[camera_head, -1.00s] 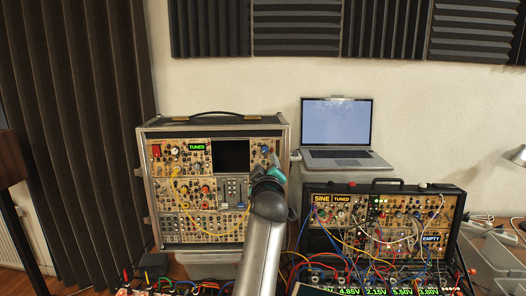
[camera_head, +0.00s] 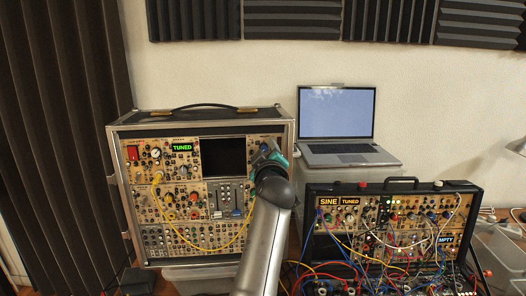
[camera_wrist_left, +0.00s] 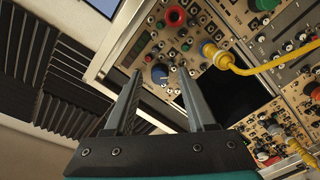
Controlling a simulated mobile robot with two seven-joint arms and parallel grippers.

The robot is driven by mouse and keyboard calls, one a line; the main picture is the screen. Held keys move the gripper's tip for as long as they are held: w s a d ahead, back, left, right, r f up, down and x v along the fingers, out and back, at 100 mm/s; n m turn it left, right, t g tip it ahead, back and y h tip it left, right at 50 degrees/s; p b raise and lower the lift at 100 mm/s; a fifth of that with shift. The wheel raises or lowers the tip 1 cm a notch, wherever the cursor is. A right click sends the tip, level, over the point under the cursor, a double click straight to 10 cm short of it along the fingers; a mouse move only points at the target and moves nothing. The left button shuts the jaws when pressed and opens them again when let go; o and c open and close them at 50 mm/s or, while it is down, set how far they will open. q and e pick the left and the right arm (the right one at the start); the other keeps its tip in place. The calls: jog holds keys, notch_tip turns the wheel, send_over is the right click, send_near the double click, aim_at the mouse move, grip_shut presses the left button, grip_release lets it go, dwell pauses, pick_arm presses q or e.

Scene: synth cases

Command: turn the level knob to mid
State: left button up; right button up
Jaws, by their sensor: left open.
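My left gripper (camera_head: 264,153) is open in front of the upper right of the tall synth case (camera_head: 203,111). In the left wrist view its two fingers (camera_wrist_left: 159,76) point at the panel, one on each side of a blue knob (camera_wrist_left: 159,73). The fingers look empty, and I cannot tell whether they touch the knob. The label by this knob is too small to read, so I cannot confirm it is the level knob. In the head view the gripper largely hides that corner of the panel. My right gripper is not in view.
A yellow cable (camera_wrist_left: 264,69) runs close to the right finger in the wrist view. A dark screen (camera_head: 223,157) sits left of the gripper. A laptop (camera_head: 336,124) and a smaller, cabled synth case (camera_head: 391,184) stand at the right. Foam panels line the wall.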

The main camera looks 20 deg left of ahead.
pick_arm(q)
jog(key=shift+d, duration=0.1)
grip_shut()
dwell(0.3)
